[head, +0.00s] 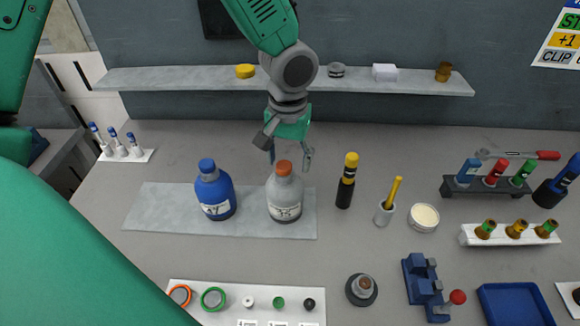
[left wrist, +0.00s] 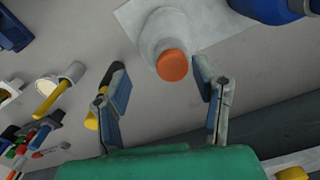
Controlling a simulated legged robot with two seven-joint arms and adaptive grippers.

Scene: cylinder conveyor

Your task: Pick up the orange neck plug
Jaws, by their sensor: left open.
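The orange neck plug (head: 284,168) sits in the neck of a grey bottle (head: 284,197) with a white label. The bottle stands upright on a light grey mat (head: 155,212). My left gripper (head: 289,160) is open and empty, just behind and above the plug in the head view. In the left wrist view the orange plug (left wrist: 173,65) shows beyond and between the spread fingers (left wrist: 160,78), apart from both. My right gripper is not in view.
A blue bottle (head: 214,190) stands left of the grey one. A wall shelf (head: 180,78) runs behind my left gripper. The counter's front middle is partly clear.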

